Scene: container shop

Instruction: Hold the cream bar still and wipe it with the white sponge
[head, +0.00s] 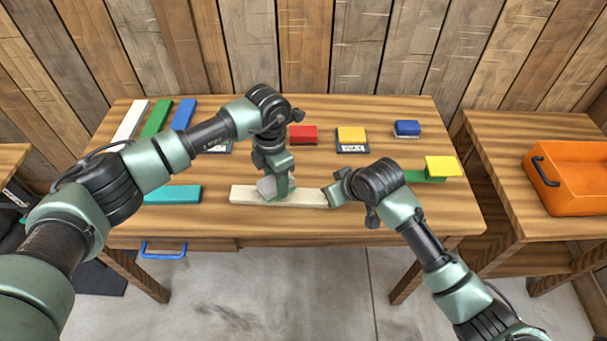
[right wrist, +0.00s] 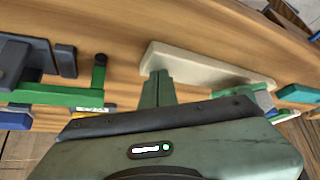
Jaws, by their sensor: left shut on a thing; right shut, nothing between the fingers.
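The cream bar (head: 246,194) lies flat near the front edge of the wooden table; it also shows in the right wrist view (right wrist: 205,66). My left gripper (head: 279,190) is shut on the white sponge (head: 266,186), which is over the middle of the bar and seems to rest on its top. The gripper partly hides the sponge. My right gripper (head: 331,194) is shut and empty at the bar's right end. In the right wrist view its fingers (right wrist: 157,88) are close to that end; I cannot tell whether they touch it.
A teal bar (head: 173,195) lies left of the cream bar. White, green and blue bars lie at the back left. Red (head: 303,134), yellow (head: 351,134) and blue (head: 407,128) blocks stand behind. A yellow block (head: 443,166) is on a green bar at right. An orange crate (head: 570,190) sits on another table.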

